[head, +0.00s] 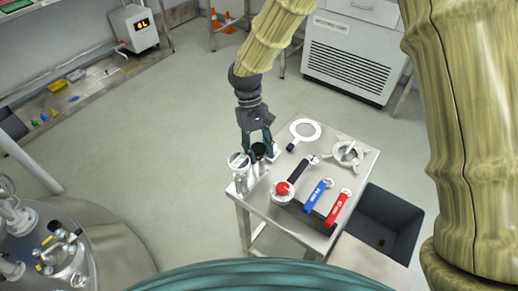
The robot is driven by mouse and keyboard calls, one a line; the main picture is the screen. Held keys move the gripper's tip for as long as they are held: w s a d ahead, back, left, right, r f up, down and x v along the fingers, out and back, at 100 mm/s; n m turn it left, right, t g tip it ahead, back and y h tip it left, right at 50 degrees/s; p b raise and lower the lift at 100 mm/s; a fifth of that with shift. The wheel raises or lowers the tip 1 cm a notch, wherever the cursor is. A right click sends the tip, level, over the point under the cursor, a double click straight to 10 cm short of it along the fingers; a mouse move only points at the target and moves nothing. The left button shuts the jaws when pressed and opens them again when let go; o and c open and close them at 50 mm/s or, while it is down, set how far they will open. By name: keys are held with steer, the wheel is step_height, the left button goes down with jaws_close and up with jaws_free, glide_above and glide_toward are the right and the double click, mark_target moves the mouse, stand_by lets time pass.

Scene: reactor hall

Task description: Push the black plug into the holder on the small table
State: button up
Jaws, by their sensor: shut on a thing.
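The black plug (259,149) is at the left corner of the small steel table (240,199), between the fingers of my gripper (259,148). My gripper points down from above and is shut on the plug. A metal holder (256,167) with upright cylindrical parts stands right below the plug at the table's left edge. I cannot tell whether the plug's lower end is inside the holder or just above it, as the fingers and the small size hide this.
A white round-topped piece (239,160) stands just left of the plug. A dark bin (384,226) is to the right.

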steer(key=shift+f, duration=0.25)
steer(key=o, duration=1.2)
step_height(320, 180, up, 7)
steer(key=p, duration=0.6)
